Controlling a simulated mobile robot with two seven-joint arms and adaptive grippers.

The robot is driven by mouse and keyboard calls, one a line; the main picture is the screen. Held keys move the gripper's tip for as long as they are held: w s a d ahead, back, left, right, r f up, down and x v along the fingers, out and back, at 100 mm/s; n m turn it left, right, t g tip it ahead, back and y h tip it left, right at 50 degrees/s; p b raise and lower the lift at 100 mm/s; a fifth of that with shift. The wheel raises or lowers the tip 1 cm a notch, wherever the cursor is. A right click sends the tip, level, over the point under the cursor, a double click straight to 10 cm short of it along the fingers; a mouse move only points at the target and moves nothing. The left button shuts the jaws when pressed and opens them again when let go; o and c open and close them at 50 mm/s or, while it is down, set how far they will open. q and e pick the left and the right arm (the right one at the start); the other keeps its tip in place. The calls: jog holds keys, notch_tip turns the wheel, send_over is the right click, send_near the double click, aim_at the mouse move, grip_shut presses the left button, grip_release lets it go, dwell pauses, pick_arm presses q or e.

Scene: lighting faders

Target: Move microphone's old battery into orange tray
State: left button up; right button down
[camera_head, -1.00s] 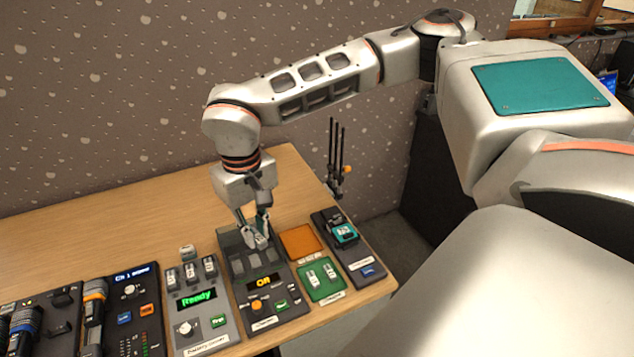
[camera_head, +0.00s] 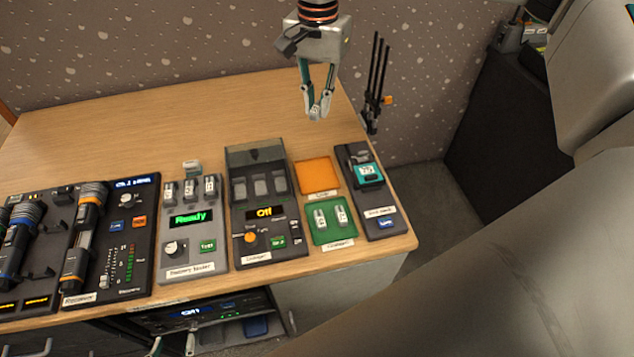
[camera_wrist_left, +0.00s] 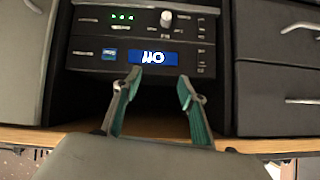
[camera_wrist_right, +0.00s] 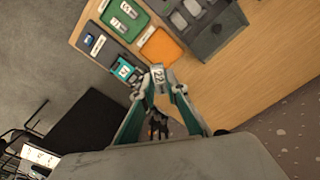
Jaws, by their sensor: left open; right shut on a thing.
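My right gripper (camera_head: 318,112) is raised above the back right of the table, behind the orange tray (camera_head: 318,188). In the right wrist view its fingertips (camera_wrist_right: 160,88) are shut on a small pale battery (camera_wrist_right: 158,75) with a number label; whether it came from a microphone cannot be told. The orange tray looks empty; it also shows in the right wrist view (camera_wrist_right: 181,50). A microphone with an orange ring (camera_head: 92,192) lies at the left. My left gripper (camera_head: 172,346) is open and empty, low in front of the table, before a rack unit (camera_wrist_left: 185,57).
A green tray (camera_head: 322,238) holds two batteries. The charger (camera_head: 277,220) has a dark raised lid. The tester (camera_head: 190,245) reads Ready, with three batteries in it and another block (camera_head: 192,167) behind. Black posts (camera_head: 377,85) stand at the back right. The back table is clear.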

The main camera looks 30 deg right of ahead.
jog(key=shift+w+d+f+m+b, duration=0.1)
jog(key=shift+w+f+m+b, duration=0.45)
jog(key=shift+m, duration=0.35)
jog(key=b, duration=0.2)
send_over(316, 175)
notch_tip(316, 175, down, 16)
jog(key=shift+r, duration=0.25)
notch_tip(316, 175, down, 4)
jog(key=shift+f, duration=0.1)
jog(key=c, duration=2)
grip_release()
